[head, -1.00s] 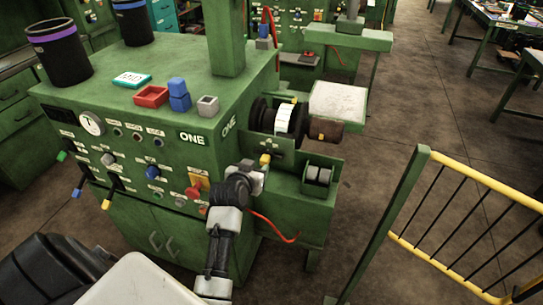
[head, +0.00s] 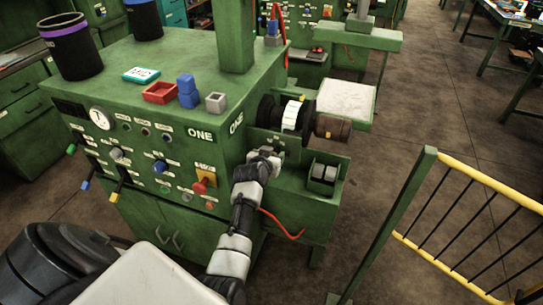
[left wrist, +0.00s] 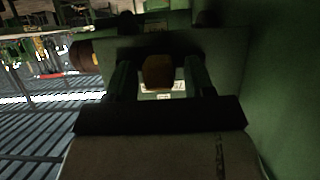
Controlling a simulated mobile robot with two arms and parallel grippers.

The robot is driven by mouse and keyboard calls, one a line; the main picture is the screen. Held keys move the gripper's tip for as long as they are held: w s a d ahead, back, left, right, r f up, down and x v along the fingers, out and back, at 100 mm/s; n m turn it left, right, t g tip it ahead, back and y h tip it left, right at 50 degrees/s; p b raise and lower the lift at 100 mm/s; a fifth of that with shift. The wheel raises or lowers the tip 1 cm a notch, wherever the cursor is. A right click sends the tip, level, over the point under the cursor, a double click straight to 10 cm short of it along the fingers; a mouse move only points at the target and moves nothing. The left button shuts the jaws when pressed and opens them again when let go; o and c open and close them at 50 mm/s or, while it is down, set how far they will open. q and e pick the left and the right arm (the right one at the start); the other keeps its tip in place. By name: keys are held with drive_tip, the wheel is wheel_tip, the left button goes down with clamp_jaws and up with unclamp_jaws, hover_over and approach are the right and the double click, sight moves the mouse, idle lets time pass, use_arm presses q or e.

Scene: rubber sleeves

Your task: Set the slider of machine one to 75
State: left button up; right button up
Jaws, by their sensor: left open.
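Machine one (head: 205,75) is a green cabinet with "ONE" labels on its front and side. On its right side is a dark slider panel (left wrist: 225,55). A yellow-brown slider knob (left wrist: 158,73) sticks out of it in the left wrist view. My left gripper (left wrist: 159,80) is open, with one finger on each side of the knob and visible gaps between. In the head view my left gripper (head: 264,160) is at this panel under the spool and hides the knob. The slider's scale and reading cannot be made out. My right gripper is not in view.
A spool (head: 292,115) with a brown roller (head: 331,127) juts out above the slider. A green box with grey rollers (head: 323,173) and a red cable (head: 283,224) are close by. A yellow-railed fence (head: 490,185) stands at the right, with open floor between.

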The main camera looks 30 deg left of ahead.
use_arm(q)
clamp_jaws()
drive_tip(key=shift+s+a, duration=0.15)
drive_tip(key=shift+a, duration=0.45)
drive_tip(key=shift+s+a, duration=0.15)
drive_tip(key=shift+a, duration=0.4)
drive_tip(key=shift+c, duration=1.1)
unclamp_jaws()
drive_tip(key=shift+o, duration=1.1)
drive_tip(key=shift+a, duration=0.15)
drive_tip(key=b+v, duration=0.1)
drive_tip(key=v, duration=1)
drive_tip(key=shift+f, duration=0.15)
